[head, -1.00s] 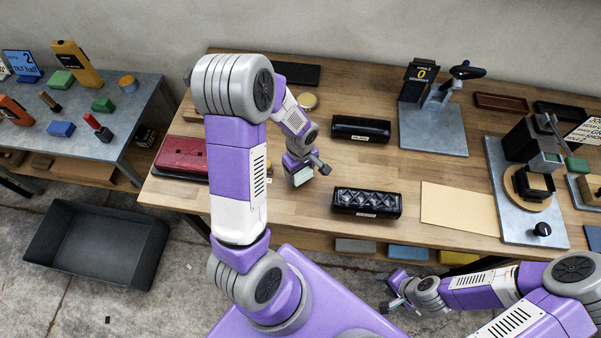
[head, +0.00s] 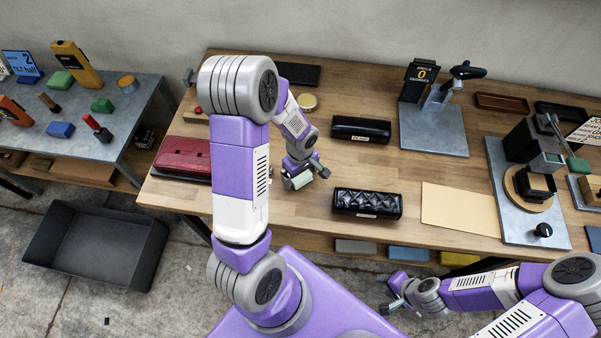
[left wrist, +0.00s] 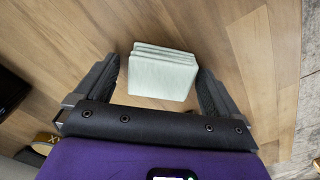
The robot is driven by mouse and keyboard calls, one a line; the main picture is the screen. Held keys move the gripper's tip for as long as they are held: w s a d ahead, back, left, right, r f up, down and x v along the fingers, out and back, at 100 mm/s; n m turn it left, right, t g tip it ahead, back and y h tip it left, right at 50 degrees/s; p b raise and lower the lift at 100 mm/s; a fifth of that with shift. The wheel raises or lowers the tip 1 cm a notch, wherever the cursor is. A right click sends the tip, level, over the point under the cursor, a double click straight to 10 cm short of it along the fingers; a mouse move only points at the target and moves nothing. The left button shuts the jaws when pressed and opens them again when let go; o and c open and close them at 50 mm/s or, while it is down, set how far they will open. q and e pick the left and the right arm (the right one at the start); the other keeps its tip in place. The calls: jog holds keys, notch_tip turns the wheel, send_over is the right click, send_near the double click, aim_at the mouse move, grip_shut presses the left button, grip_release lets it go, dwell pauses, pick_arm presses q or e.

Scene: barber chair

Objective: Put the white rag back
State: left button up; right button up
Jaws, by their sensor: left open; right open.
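The white rag (left wrist: 162,76) is a pale, slightly greenish folded stack lying on the wooden tabletop in the left wrist view. In the head view the rag (head: 298,182) shows only in part under my left gripper (head: 305,177). In the left wrist view my left gripper (left wrist: 158,74) is open, with one finger on each side of the rag and visible gaps between. My right gripper (head: 394,294) is open and empty, low beyond the front edge of the table.
A red case (head: 183,158) lies left of the rag. Two black cases (head: 361,129) (head: 367,203) lie to its right, and a tan sheet (head: 460,208) lies farther right. A dark bin (head: 95,250) stands on the floor. Bare wood shows between rag and cases.

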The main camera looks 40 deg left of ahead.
pick_arm(q)
notch_tip(320, 180, up, 12)
jog(key=p, duration=0.2)
jog(key=shift+r, duration=0.15)
pick_arm(e)
notch_tip(320, 180, up, 2)
jog(key=shift+r, duration=0.15)
jog(key=shift+s, duration=0.1)
